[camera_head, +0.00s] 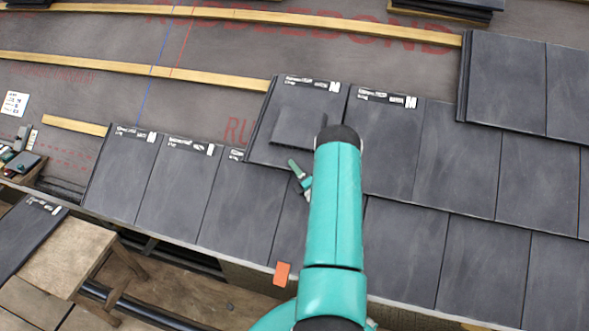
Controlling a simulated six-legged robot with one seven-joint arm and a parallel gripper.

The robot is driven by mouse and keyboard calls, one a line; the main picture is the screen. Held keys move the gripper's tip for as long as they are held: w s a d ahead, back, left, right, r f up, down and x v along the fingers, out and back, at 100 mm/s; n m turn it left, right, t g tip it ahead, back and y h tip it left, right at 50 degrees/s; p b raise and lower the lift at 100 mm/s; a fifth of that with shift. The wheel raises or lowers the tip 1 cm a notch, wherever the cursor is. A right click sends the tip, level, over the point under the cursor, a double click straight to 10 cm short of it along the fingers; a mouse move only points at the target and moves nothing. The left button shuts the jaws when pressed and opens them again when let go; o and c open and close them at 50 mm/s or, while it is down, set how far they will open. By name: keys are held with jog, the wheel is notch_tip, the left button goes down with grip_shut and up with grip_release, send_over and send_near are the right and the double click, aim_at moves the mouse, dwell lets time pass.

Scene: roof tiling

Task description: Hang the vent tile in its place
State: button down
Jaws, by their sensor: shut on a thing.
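The vent tile (265,137) is a dark slate tile with a raised rectangular hood (297,130) and a white label strip along its top edge. It is in the middle of the head view, at the left end of the second course, beside a labelled flat tile (384,130). Its lower part overlaps the eaves course. Its top edge looks roughly in line with that neighbour, close to the batten end; I cannot tell whether it rests fully. My gripper (301,175) is shut on the vent tile near its lower edge. My teal arm hides most of the gripper and the tile's lower right.
Wooden battens (150,68) cross the grey underlay (200,100), with bare underlay to the left. Laid eaves tiles (180,180) run below. A higher tile block (505,80) is at right. A wooden bench (70,255) with a dark tile (25,232) stands lower left.

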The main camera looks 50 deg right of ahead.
dwell(0.4)
jog(key=c, duration=1.2)
grip_release()
jog(key=shift+a, duration=0.1)
jog(key=shift+o, duration=0.2)
jog(key=shift+s+f, duration=0.1)
jog(key=shift+f, duration=0.05)
jog(key=shift+v, duration=3.7)
jog(key=r, duration=0.1)
jog(key=a+r, duration=0.1)
jog(key=r, duration=0.1)
jog(key=s+a+r, duration=0.1)
jog(key=shift+a+r, duration=0.15)
jog(key=shift+r, duration=0.05)
